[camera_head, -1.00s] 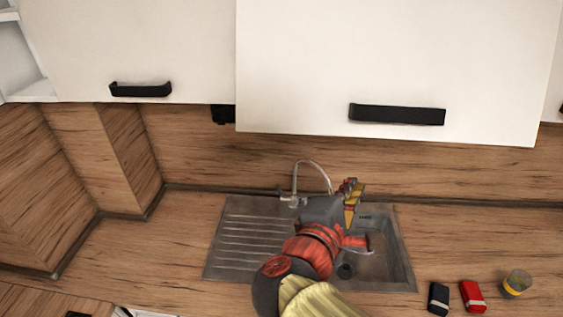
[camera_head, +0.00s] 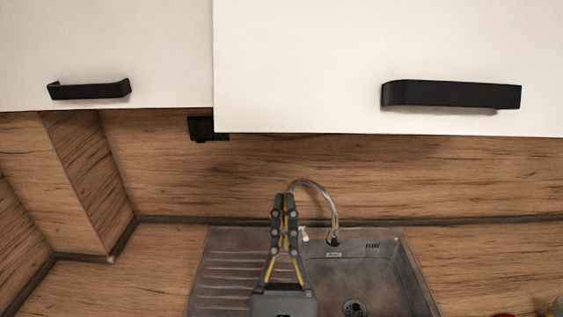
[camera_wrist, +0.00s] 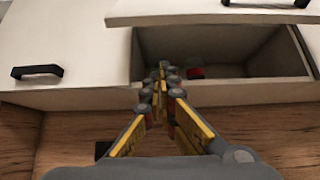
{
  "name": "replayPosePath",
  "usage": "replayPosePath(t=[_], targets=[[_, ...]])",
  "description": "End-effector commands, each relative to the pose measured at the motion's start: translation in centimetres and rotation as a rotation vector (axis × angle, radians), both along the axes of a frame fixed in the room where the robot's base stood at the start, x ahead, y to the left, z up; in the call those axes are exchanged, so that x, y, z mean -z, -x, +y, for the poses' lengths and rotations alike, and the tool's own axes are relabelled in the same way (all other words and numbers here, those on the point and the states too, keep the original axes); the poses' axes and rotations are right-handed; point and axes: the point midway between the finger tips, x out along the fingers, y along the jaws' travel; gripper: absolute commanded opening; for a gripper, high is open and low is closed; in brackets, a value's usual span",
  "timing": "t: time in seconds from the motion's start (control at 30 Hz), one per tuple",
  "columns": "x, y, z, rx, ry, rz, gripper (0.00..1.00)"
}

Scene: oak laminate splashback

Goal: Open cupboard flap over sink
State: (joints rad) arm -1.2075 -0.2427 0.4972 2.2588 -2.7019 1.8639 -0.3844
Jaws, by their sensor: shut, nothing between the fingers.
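The white cupboard flap (camera_head: 390,45) with its black bar handle (camera_head: 452,95) hangs above the sink. In the wrist view the flap (camera_wrist: 205,11) stands partly open, away from the cupboard, and the cupboard's interior (camera_wrist: 225,50) shows beneath it. Part of the handle (camera_wrist: 268,3) shows at the top edge there. My gripper (camera_head: 284,198) is shut and empty, pointing up beside the tap, below and left of the handle. In the wrist view my gripper (camera_wrist: 163,72) overlaps the cupboard opening; it does not hold the flap.
The steel sink (camera_head: 215,275) and curved tap (camera_head: 320,196) are below. A closed white cupboard (camera_head: 110,40) with a black handle (camera_head: 90,89) is at left. A small black fixture (camera_head: 203,128) sits under the cupboards. A small red thing (camera_wrist: 195,72) shows inside the opening.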

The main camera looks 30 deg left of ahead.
Motion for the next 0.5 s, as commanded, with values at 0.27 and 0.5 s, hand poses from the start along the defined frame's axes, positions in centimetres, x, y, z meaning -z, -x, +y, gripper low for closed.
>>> replayPosePath(t=[0.27, 0.5], targets=[[-2.9, -2.4, 1.4, 0.005, 0.000, 0.002, 0.00], [-6.4, -5.2, 3.0, 0.004, 0.000, 0.003, 0.00]])
